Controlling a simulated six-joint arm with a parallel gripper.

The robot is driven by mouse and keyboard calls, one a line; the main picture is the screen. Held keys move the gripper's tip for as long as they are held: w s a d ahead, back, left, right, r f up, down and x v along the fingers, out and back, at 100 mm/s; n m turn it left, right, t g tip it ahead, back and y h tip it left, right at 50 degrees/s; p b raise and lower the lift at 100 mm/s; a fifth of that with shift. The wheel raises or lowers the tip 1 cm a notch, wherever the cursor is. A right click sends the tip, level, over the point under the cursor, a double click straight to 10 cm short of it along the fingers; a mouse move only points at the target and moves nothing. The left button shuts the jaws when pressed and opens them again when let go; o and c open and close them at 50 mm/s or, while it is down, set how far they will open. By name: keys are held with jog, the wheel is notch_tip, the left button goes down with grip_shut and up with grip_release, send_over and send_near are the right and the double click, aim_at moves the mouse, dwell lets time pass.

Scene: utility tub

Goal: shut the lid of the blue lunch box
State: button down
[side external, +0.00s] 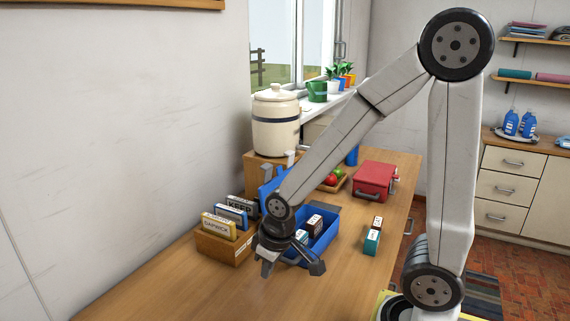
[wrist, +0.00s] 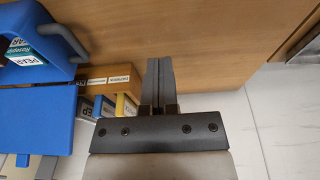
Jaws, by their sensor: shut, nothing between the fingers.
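The blue lunch box (side external: 325,246) stands on the wooden table, open at the top, with small cartons inside, one brown (side external: 315,224) and one teal. Its blue lid (side external: 268,186) stands raised at the back, with grey clips on its upper edge. My arm hides part of lid and box. In the wrist view the lid (wrist: 38,115) is a flat blue panel at the left, with the box (wrist: 65,22) above it. My gripper (side external: 266,268) is in front of the box's left end, pointing down; its fingers (wrist: 160,66) are shut and empty, apart from the lid.
A wooden rack (side external: 222,248) of labelled cartons stands just left of my gripper. A cream crock (side external: 276,120) on a wooden box is behind the lid. Two cartons (side external: 372,242) and a red box (side external: 374,181) stand to the right. The table's front left is clear.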

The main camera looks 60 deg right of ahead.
jog(key=w+d+r, duration=0.7)
jog(key=w+d, duration=0.2)
jog(key=d, duration=0.1)
jog(key=w+d+r, duration=0.7)
jog(key=w+d, duration=0.1)
jog(key=d, duration=0.2)
jog(key=d+r+m, duration=0.1)
jog(key=d+r, duration=0.4)
jog(key=d, duration=0.3)
jog(key=shift+s+d+g, duration=0.15)
jog(key=shift+d+g, duration=0.05)
jog(key=shift+g, duration=0.2)
notch_tip(320, 180, down, 9)
jog(key=s, duration=0.2)
jog(key=shift+s+a, duration=0.15)
jog(key=shift+s, duration=0.2)
